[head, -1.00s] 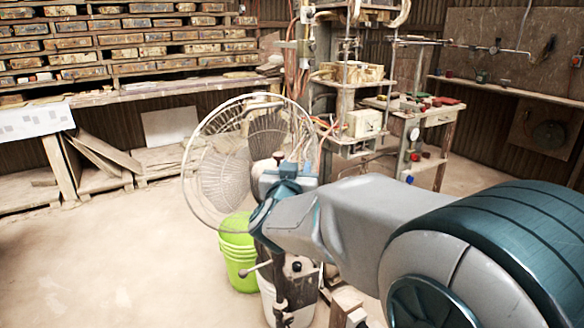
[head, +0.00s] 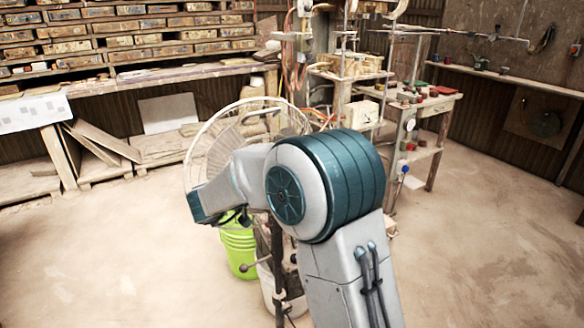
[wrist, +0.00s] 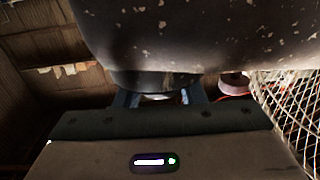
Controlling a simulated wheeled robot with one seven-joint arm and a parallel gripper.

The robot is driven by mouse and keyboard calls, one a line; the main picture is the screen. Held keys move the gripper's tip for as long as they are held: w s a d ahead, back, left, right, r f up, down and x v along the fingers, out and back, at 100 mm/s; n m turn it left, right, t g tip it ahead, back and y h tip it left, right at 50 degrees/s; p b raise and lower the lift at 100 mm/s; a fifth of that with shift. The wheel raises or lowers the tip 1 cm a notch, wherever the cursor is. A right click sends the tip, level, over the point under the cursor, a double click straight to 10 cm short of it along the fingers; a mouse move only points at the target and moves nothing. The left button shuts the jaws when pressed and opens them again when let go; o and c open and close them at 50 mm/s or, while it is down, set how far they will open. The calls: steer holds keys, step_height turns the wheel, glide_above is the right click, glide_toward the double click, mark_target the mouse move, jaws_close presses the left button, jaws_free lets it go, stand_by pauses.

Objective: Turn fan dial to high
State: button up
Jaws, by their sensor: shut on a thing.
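The fan shows in the head view by its round wire cage (head: 250,112), left of centre, partly hidden behind my arm. In the wrist view its cage (wrist: 290,110) is at the right, and its dark, paint-chipped housing (wrist: 200,35) fills the top. A dark round part under the housing, seemingly the fan dial (wrist: 155,80), is at the fingers of my gripper (wrist: 158,98). My gripper is shut on it. The dial's markings and setting are hidden. In the head view my arm covers the gripper.
A green bucket (head: 238,245) and a white bucket (head: 268,285) stand below the fan. A wooden workbench (head: 432,108) with small items is behind on the right. Shelves of boxes (head: 100,40) line the back left. The floor is open at left and right.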

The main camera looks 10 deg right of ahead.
steer(key=shift+r+m+g+h+p, duration=0.1)
steer(key=shift+m+g+h+p, duration=0.45)
steer(key=shift+m+g, duration=0.7)
steer(key=shift+g, duration=0.35)
steer(key=o, duration=1)
steer(key=shift+d, duration=0.1)
steer(key=a, duration=0.4)
steer(key=s+a, duration=0.1)
steer(key=a, duration=0.4)
steer(key=s+a, duration=0.1)
steer(key=a, duration=0.3)
steer(key=shift+s+a, duration=0.2)
steer(key=shift+a, duration=0.15)
